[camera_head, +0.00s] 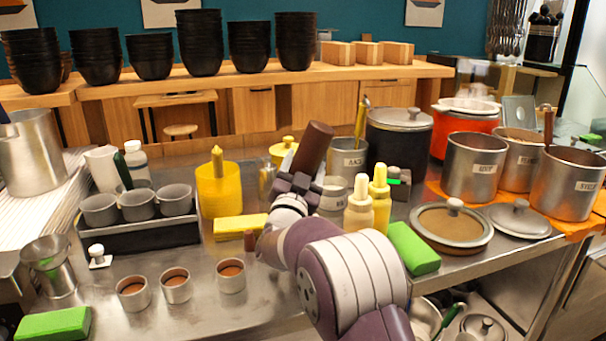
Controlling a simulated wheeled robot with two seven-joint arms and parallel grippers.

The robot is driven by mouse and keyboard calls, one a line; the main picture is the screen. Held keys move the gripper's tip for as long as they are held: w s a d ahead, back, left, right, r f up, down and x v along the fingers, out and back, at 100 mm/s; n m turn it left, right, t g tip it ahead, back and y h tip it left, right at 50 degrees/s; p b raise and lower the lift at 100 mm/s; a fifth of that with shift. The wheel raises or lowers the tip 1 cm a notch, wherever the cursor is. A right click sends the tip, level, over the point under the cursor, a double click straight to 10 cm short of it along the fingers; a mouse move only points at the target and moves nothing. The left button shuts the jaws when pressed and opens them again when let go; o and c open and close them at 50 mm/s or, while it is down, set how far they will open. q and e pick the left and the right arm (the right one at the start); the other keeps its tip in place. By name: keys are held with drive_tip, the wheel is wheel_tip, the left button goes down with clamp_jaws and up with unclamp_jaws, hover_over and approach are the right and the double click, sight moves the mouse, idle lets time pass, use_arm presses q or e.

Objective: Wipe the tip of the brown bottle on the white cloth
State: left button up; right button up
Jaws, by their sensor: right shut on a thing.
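The brown bottle (314,147) is tilted, its wide end up and to the right. My right gripper (298,186) is shut on it, above the far middle part of the steel counter. My right arm comes in from the bottom and hides part of the counter. The bottle's lower end and tip are hidden at the gripper, so I cannot tell whether the tip touches anything. I cannot make out a white cloth for certain; it may be hidden behind my arm or gripper. My left gripper is not in view.
Cream and yellow squeeze bottles (359,208) stand right of my gripper. A yellow container (218,192) and yellow block (240,227) are to its left. A steel pot (346,175) and black pot (398,140) stand behind. A green block (413,249) lies right. Small cups (176,286) stand front left.

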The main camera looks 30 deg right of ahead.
drive_tip(key=shift+r, duration=0.15)
wheel_tip(320, 180, down, 4)
drive_tip(key=b, duration=0.4)
drive_tip(key=shift+d, duration=0.1)
drive_tip(key=shift+f+b, duration=0.65)
drive_tip(key=shift+f, duration=0.1)
idle(0.9)
